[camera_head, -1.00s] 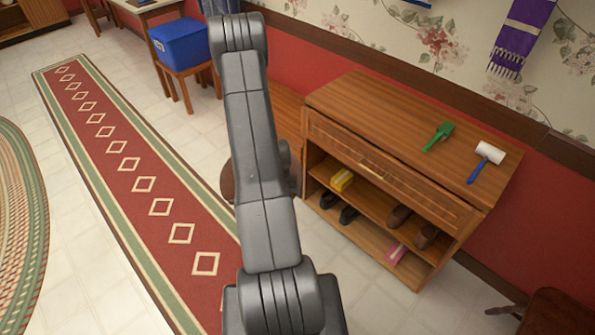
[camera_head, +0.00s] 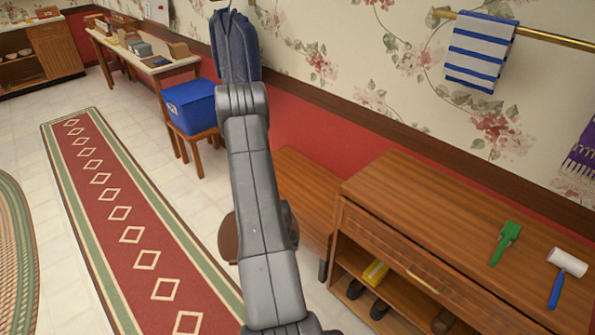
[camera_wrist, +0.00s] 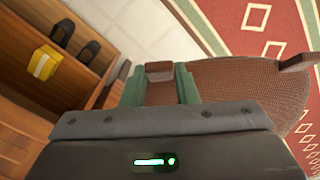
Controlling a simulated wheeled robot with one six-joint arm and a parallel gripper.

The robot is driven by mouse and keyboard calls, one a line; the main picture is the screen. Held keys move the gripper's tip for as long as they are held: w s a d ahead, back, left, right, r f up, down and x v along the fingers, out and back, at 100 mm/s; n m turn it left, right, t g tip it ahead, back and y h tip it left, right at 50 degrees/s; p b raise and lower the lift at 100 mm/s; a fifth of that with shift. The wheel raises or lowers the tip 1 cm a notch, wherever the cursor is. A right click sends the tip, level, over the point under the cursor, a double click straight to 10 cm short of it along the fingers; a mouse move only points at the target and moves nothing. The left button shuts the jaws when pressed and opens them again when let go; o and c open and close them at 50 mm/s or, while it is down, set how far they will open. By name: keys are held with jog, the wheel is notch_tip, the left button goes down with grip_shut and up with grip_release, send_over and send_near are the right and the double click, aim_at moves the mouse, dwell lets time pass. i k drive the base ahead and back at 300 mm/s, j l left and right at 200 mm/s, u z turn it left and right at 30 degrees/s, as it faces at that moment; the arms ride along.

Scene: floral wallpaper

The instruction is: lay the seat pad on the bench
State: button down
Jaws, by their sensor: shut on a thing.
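The seat pad (camera_wrist: 245,95) is a brown woven, rounded pad with a tie or tab at its right edge in the wrist view. My gripper (camera_wrist: 158,82) is shut on a brown tab or edge of it, between green-sided fingers. The bench (camera_head: 308,188) is a low wooden seat against the red wall, right of my arm. The pad is held apart from the visible bench top.
A taller wooden shoe cabinet (camera_head: 430,215) stands right beside the bench, with a green brush (camera_head: 507,240) and a lint roller (camera_head: 562,270) on top. A blue bin (camera_head: 190,106) sits on a stool beyond. A dark coat (camera_head: 235,48) hangs above. The runner rug (camera_head: 120,210) is clear.

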aim_at(302, 183)
jog(key=i+j, duration=0.2)
jog(key=i, duration=0.25)
jog(key=i+j, duration=0.2)
jog(key=i, duration=0.3)
jog(key=i+j, duration=0.25)
jog(key=i, duration=0.2)
jog(key=i+j, duration=0.2)
jog(key=i, duration=0.25)
jog(key=l+z, duration=0.05)
